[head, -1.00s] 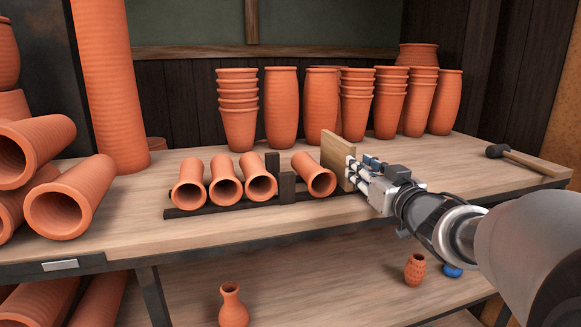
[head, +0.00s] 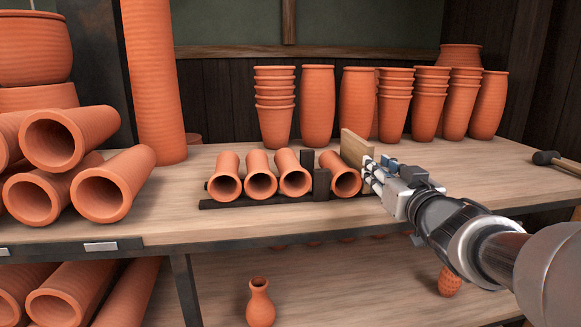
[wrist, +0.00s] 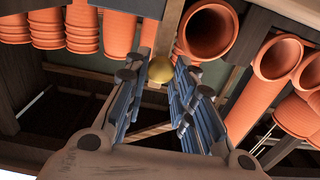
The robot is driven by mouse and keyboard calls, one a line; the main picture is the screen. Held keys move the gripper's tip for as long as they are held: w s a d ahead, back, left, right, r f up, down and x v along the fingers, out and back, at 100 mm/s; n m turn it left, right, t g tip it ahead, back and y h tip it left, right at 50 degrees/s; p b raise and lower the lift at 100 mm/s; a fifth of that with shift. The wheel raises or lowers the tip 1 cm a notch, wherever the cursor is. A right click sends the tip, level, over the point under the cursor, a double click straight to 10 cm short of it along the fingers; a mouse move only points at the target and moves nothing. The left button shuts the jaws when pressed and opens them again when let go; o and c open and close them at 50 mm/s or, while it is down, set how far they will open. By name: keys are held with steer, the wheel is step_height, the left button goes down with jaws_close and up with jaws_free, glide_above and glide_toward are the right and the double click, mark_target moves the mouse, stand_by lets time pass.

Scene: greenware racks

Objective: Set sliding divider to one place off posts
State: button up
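The sliding divider looks to be the upright wooden board (head: 354,148) at the right of a row of terracotta tubes on a dark rack (head: 240,202). Dark posts (head: 321,184) stand left of it, with one tube (head: 346,181) lying between posts and board. My gripper (head: 372,172) is at the board's right side. In the wrist view, a brass-coloured knob (wrist: 160,69) sits between the fingertips of my gripper (wrist: 163,60). The fingers stand close on either side of it; whether they press on it is unclear. The board's foot is partly hidden.
Three tubes (head: 260,183) lie left of the posts. Stacked pots and vases (head: 317,105) stand behind. Large tubes (head: 113,184) are piled at left beside a tall cylinder (head: 155,80). A mallet (head: 545,157) lies at far right. The tabletop right of my gripper is mostly clear.

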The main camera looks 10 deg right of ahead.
steer(key=o, duration=0.4)
step_height(320, 180, up, 10)
stand_by(0.6)
